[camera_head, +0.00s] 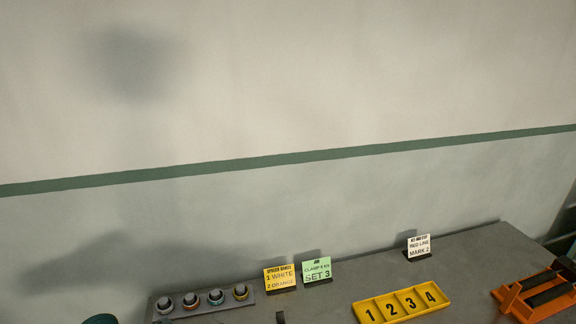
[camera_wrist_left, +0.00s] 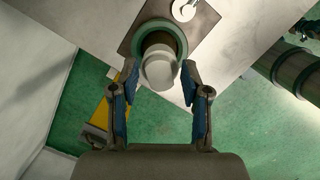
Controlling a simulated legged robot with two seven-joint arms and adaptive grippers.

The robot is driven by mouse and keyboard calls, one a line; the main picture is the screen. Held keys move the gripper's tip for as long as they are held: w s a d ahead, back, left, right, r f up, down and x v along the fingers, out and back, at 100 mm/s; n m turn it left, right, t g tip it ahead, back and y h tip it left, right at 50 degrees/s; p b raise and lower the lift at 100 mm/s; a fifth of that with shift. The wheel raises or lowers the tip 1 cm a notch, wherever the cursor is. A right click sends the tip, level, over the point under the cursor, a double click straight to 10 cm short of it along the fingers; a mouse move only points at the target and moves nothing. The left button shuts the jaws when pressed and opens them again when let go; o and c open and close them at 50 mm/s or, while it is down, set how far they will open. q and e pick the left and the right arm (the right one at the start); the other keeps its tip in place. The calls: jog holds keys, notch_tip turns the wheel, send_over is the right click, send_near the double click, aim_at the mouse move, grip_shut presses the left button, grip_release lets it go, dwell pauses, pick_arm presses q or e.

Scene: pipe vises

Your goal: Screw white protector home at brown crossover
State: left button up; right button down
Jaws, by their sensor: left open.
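In the left wrist view, a white, rounded cylindrical piece (camera_wrist_left: 158,72), likely the white protector, shows at the end of a brownish pipe part with a green ring (camera_wrist_left: 181,44) around it. My left gripper (camera_wrist_left: 158,78) is open, with one blue-padded finger on each side of the white piece. I cannot tell whether the fingers touch it. How far the white piece is seated cannot be told. I cannot tell for sure which part is the brown crossover. The head view shows neither gripper, and my right gripper is in no view.
A yellow numbered tray (camera_head: 449,306), a rack of several ringed fittings (camera_head: 203,310), yellow, green and white sign cards and an orange stand (camera_head: 507,297) sit on the grey bench (camera_head: 345,283).

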pick_arm(q)
grip_shut()
jog(key=m+b, duration=0.1)
jog(key=m, duration=0.1)
jog(key=shift+f+m, duration=0.1)
jog(key=shift+m, duration=0.2)
jog(key=m+g+b, duration=0.1)
jog(key=m, duration=0.4)
jog(key=shift+h, duration=0.4)
jog(key=m, duration=0.1)
jog(key=m+g+b, duration=0.1)
jog(key=m, duration=0.3)
jog(key=shift+w+a+f, duration=0.1)
jog(key=shift+a+f, duration=0.05)
jog(key=shift+f, duration=0.1)
jog(key=shift+m+g+b, duration=0.3)
jog(key=shift+m, duration=0.4)
jog(key=shift+s+r, duration=0.2)
jog(key=shift+r, duration=0.05)
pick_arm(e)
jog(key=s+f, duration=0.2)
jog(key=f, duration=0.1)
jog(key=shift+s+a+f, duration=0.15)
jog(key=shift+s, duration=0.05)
